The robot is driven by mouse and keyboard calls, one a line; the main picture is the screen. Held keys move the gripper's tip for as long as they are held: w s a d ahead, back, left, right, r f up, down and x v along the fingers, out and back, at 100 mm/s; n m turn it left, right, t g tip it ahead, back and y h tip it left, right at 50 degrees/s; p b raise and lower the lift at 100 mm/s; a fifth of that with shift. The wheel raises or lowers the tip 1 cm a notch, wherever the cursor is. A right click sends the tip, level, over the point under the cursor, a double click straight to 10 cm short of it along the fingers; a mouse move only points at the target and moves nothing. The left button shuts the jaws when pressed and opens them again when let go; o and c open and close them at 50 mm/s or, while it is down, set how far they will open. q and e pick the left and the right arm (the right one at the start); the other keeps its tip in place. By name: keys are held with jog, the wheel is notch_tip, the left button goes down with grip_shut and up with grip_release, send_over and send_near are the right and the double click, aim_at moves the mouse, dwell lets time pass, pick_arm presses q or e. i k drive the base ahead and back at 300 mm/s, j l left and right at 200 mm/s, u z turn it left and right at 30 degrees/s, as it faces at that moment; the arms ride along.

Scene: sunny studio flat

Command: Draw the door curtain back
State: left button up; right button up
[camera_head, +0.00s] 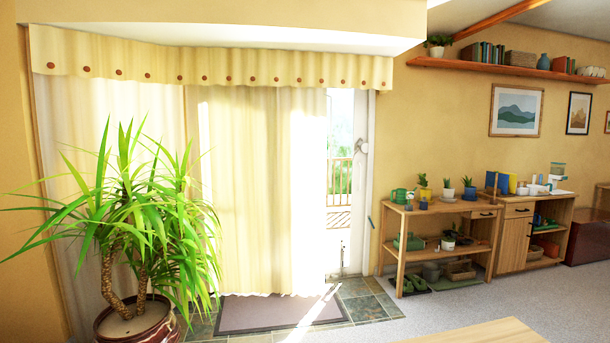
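The door curtain (245,190) is a long cream cloth hanging in front of a glazed door at the left of the head view. It covers most of the door and reaches almost to the floor. A strip of the glass door (341,170) shows bare at the curtain's right edge, with a balcony railing and greenery outside. The white door frame (360,180) with its handle (363,147) stands right of that gap. A scalloped valance (210,68) with brown buttons hides the curtain's top. Neither of my grippers is in view.
A large potted plant (135,220) stands in front of the curtain's left part. A dark mat (275,313) lies on slate tiles below the curtain. A wooden plant bench (440,240) and cabinet (530,230) stand right of the door. A wooden tabletop (480,333) shows at the bottom.

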aim_at(302, 112)
jog(key=i+j+u, duration=0.15)
jog(key=i+j, duration=0.35)
jog(key=i+j+u, duration=0.15)
jog(key=i+j, duration=0.25)
jog(key=i, duration=0.2)
jog(key=i+j, duration=0.3)
jog(key=i, duration=0.15)
jog(key=i+l+z, duration=0.2)
jog(key=i+z, duration=0.2)
jog(key=i, duration=0.2)
jog(key=i+z, duration=0.4)
jog(key=i, duration=0.2)
jog(key=i+j+z, duration=0.2)
jog(key=i+z, duration=0.2)
jog(key=i, duration=0.2)
